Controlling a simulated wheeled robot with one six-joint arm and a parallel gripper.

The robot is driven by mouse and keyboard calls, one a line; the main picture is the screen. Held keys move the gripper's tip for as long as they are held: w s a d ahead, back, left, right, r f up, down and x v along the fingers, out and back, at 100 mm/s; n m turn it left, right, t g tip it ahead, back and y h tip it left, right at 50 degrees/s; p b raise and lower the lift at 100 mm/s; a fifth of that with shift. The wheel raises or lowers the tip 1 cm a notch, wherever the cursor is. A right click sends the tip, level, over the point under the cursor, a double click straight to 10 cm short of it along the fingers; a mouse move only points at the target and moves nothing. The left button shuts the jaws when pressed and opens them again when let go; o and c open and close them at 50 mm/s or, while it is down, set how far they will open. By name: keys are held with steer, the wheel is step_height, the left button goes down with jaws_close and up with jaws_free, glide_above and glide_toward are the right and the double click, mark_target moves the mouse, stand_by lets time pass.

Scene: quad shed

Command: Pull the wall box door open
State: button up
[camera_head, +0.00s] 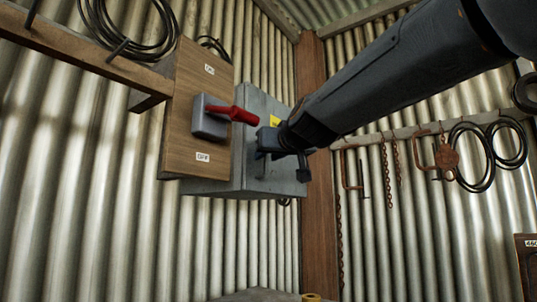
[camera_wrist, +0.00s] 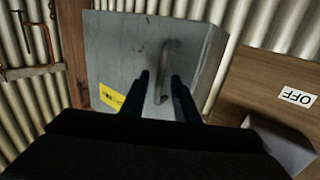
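The grey metal wall box (camera_head: 257,97) hangs on the corrugated wall, right of a wooden switch board. Its door (camera_wrist: 125,50) appears shut in the wrist view, with a yellow label (camera_wrist: 112,97) near one edge. A bar handle (camera_wrist: 170,58) stands out from the door. My gripper (camera_wrist: 161,76) is open, with one dark finger on each side of the handle. I cannot tell whether either finger touches it. In the head view my gripper (camera_head: 281,161) is in front of the box and hides the handle and part of the door.
The wooden board (camera_head: 190,130) carries a red lever switch (camera_head: 232,114) close to the left of my gripper. A shelf rail (camera_head: 85,52) with black cable coils is at upper left. A brown post (camera_head: 318,210) and hanging hooks and chains are at right.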

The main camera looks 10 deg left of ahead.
steer(key=shift+w+a, duration=0.1)
jaws_close()
steer(key=shift+d+f+b, duration=0.15)
steer(key=shift+d+b, duration=0.05)
steer(key=shift+b, duration=0.6)
